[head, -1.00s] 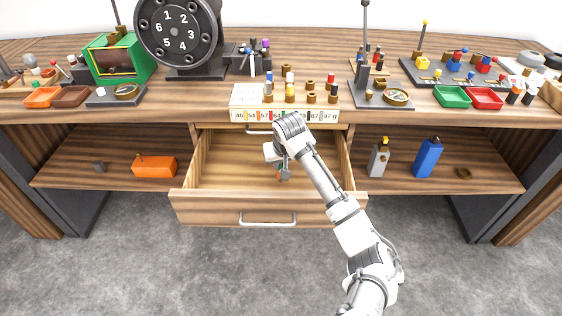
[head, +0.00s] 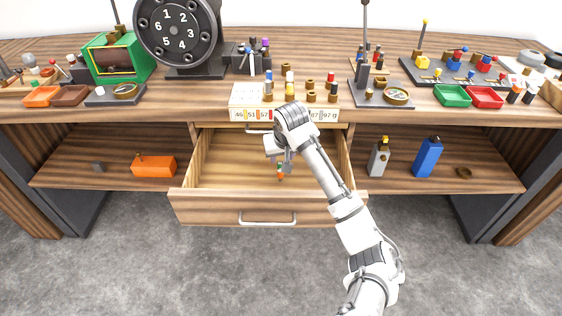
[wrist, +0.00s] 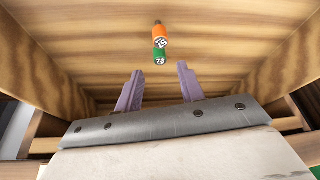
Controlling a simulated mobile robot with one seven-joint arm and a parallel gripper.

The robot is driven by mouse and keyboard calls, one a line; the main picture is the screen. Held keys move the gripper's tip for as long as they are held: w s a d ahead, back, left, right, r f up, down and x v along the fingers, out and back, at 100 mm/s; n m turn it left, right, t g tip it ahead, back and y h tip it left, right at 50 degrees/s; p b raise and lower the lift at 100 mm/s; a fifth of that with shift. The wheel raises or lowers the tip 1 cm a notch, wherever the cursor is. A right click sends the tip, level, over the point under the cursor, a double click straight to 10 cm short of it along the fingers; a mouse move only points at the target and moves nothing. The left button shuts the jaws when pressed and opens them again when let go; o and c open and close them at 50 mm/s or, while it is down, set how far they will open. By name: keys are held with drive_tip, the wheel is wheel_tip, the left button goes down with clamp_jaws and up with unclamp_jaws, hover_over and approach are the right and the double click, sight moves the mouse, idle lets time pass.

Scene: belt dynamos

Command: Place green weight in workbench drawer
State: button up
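The workbench drawer (head: 230,172) is pulled open below the bench top. Inside it are a small green weight (head: 280,166) and an orange weight (head: 281,177), close together. In the wrist view the green weight (wrist: 160,57), marked with a number, is the nearer one, with the orange weight (wrist: 160,36) just beyond it. My gripper (wrist: 160,75) has its two purple-grey fingers spread with nothing between them. Both weights show past the fingertips, apart from them. In the head view my gripper (head: 288,160) hangs inside the drawer's space, beside the green weight.
A labelled rack (head: 245,100) with several weights stands on the bench above the drawer. The drawer's side walls and front (head: 215,208) surround my gripper. An orange box (head: 155,165) and a blue bottle (head: 428,157) stand on the shelves either side.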

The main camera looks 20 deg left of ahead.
drive_tip(key=v, duration=0.7)
drive_tip(key=shift+s+r, duration=0.15)
drive_tip(key=shift+r, duration=0.2)
